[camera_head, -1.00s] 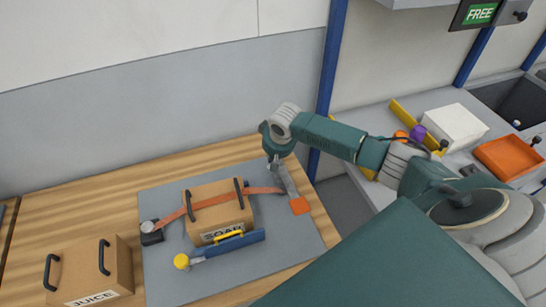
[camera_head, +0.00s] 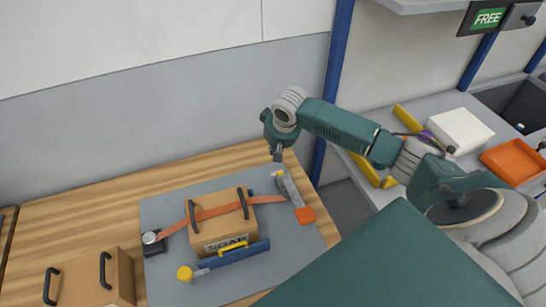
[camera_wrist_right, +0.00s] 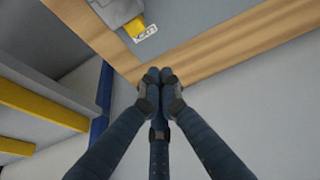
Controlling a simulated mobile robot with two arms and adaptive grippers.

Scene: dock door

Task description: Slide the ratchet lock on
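The ratchet (camera_head: 291,191) is a grey lever with an orange end, lying at the right side of the grey mat (camera_head: 165,211). The yellow ratchet lock (camera_head: 279,173) sits at its far end and also shows in the right wrist view (camera_wrist_right: 134,27), beside a small white label. An orange strap (camera_head: 266,199) runs from the ratchet over the soap box (camera_head: 222,222). My right gripper (camera_head: 277,157) is just beyond and above the lock, apart from it. In the right wrist view its fingertips (camera_wrist_right: 160,75) are together with nothing between them. My left gripper is out of view.
A black buckle with a silver knob (camera_head: 151,241) holds the strap's left side. A blue bar with yellow handle and knob (camera_head: 236,253) lies in front of the soap box. Another box (camera_head: 92,280) stands at left. A blue post (camera_head: 332,100) rises close behind the right arm.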

